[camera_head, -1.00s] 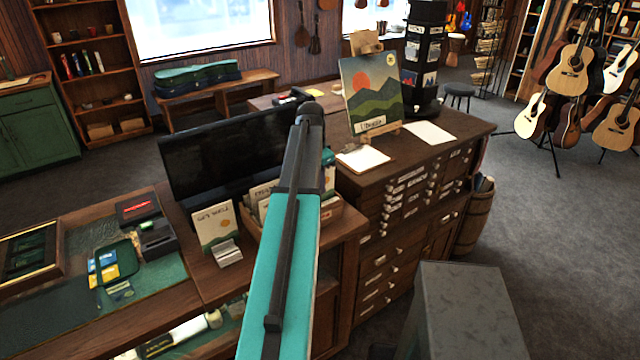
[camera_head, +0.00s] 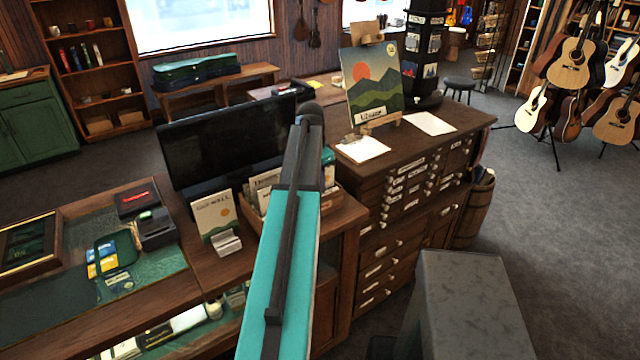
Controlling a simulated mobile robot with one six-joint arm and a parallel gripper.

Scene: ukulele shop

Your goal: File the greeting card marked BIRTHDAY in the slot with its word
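A greeting card (camera_head: 214,216) with a landscape picture stands upright in a small pale holder (camera_head: 227,243) on the wooden counter. My teal arm hides part of the box. I cannot read BIRTHDAY on any card, and the slot words are not clear. My arm reaches up over the counter past the box. My gripper is hidden behind my arm, so its fingers do not show.
A black monitor (camera_head: 222,146) stands behind the cards. A card reader (camera_head: 155,228) and a green tray (camera_head: 115,252) lie to the left. A drawer cabinet (camera_head: 470,122) at right bears a landscape painting (camera_head: 374,83) and white sheets (camera_head: 430,123). Grey floor (camera_head: 560,240) is open at right.

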